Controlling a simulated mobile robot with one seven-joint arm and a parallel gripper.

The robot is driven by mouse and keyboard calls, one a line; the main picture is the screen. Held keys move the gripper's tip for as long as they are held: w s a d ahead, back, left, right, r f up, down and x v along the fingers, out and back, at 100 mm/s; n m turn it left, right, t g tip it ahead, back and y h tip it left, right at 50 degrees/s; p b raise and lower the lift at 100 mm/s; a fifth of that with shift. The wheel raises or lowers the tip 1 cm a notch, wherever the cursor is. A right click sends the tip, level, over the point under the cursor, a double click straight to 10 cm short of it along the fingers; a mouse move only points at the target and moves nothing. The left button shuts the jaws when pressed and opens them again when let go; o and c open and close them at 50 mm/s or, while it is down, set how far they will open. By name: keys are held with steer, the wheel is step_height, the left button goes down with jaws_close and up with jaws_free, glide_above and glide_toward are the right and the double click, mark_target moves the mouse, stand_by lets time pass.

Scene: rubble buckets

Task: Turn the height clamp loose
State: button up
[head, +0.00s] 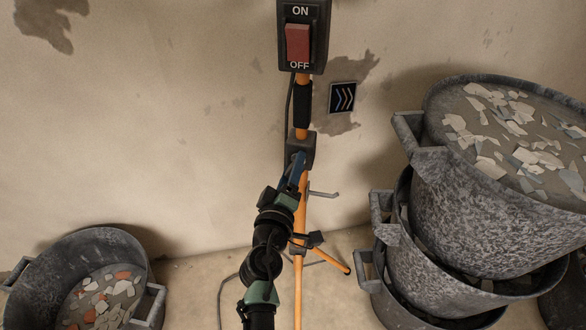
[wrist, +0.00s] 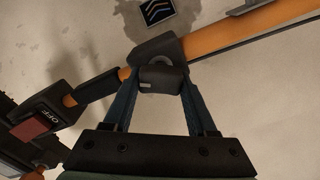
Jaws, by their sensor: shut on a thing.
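The height clamp (head: 302,143) is a dark block around the orange pole (head: 301,215) of a stand, below the switch box. In the wrist view the clamp (wrist: 153,50) has a short dark knob (wrist: 161,80) on its near side. My gripper (wrist: 161,77) has its two blue fingers on either side of this knob, shut on it. In the head view my gripper (head: 299,160) reaches up to the clamp from below and partly hides it. The knob is hidden there.
A switch box (head: 298,40) with a red ON/OFF switch tops the pole, with a cable alongside. Stacked grey buckets (head: 480,215) with rubble stand close at right. Another bucket (head: 60,265) stands at lower left. A chevron sign (head: 342,98) is on the wall.

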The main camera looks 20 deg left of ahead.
steer(key=n, duration=0.3)
steer(key=shift+f+n, duration=0.1)
steer(key=shift+n, duration=0.3)
steer(key=shift+f+n, duration=0.15)
steer(key=shift+n, duration=1.85)
steer(key=shift+p, duration=0.3)
steer(key=o, duration=1.4)
steer(key=shift+c, duration=0.2)
steer(key=s+d+p, duration=0.1)
steer(key=s+d, duration=0.1)
steer(key=s, duration=1)
steer(key=shift+s, duration=0.4)
